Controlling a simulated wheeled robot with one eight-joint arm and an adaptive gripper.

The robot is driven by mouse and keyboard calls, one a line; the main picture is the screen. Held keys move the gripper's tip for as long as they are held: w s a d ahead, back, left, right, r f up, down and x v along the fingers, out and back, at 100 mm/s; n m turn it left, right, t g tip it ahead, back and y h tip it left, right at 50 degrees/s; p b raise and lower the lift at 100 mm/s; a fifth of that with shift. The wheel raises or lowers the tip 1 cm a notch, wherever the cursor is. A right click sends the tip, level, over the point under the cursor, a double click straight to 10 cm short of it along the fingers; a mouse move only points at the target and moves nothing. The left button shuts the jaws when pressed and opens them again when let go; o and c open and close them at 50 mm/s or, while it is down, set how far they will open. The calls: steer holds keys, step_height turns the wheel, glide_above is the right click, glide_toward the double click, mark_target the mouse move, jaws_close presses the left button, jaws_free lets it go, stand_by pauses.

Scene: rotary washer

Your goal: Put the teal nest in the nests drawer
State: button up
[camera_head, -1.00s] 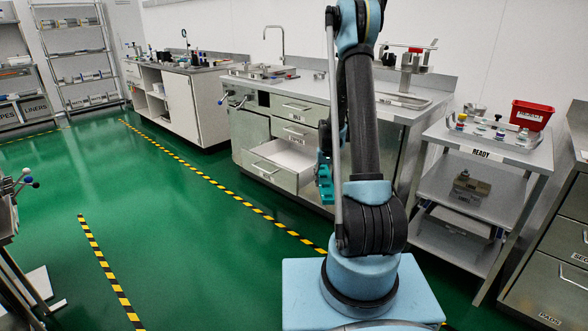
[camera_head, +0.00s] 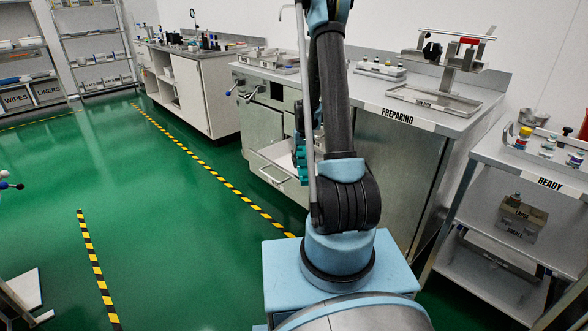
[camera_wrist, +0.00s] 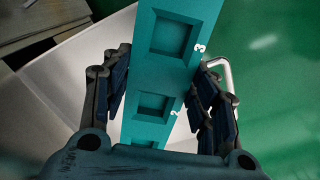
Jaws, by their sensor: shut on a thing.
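The teal nest (camera_wrist: 155,95) is a long teal block with square recesses, held between the two dark fingers of my gripper (camera_wrist: 162,88). In the head view, the nest (camera_head: 299,158) shows just left of my arm, which hides part of it. An open drawer with a pale interior (camera_head: 274,153) is at the bench's lower left. In the wrist view, the drawer's pale interior (camera_wrist: 65,75) lies behind and below the nest, with its handle (camera_wrist: 226,72) at right. The nest appears above the drawer, apart from its floor. The drawer's label cannot be read.
The bench labelled PREPARING (camera_head: 398,116) carries a tray and a metal stand. A READY cart (camera_head: 548,183) stands at right. Green floor (camera_head: 150,240) with striped tape is free at left. My arm hides part of the bench front.

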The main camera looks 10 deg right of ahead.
mark_target(299, 149)
steer(key=shift+w, duration=0.55)
steer(key=shift+d, duration=0.15)
steer(key=shift+w, duration=0.1)
steer(key=w+d+f+n, duration=0.2)
steer(key=d+f+n, duration=0.2)
steer(key=d+n, duration=0.45)
steer(key=shift+m, duration=0.55)
steer(key=w+a, duration=0.2)
steer(key=w, duration=0.2)
steer(key=w+a, duration=0.3)
steer(key=w, duration=0.2)
steer(key=w+a, duration=0.3)
steer(key=w, duration=0.2)
steer(key=shift+w, duration=0.15)
step_height(299, 149, down, 8)
steer(key=shift+w+a+r, duration=0.1)
steer(key=shift+a+r, duration=0.05)
steer(key=shift+r, duration=0.05)
steer(key=shift+f, duration=2.25)
